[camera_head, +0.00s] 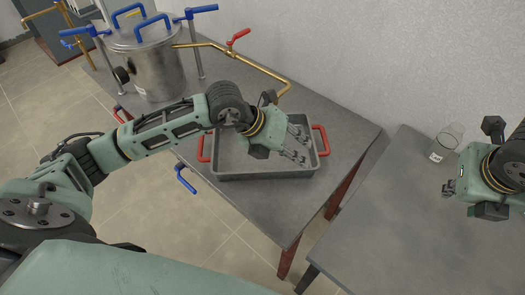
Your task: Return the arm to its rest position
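My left gripper (299,146) is over the grey tray (262,174) with red handles, on the left table. Its two fingers point right and stand apart, with nothing seen between them. I cannot tell whether the fingertips touch the tray. My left arm reaches across from the left edge of the view. My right gripper (449,189) is at the right edge, above the right table, close to a small clear glass (445,142) with a white label. Its fingers are mostly hidden, so their opening is unclear.
A steel vessel (157,66) with blue handles stands at the back left of the left table (335,118). A brass pipe (262,68) with a red valve handle runs from it towards the tray. The right table (385,235) is mostly clear, with a gap between the tables.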

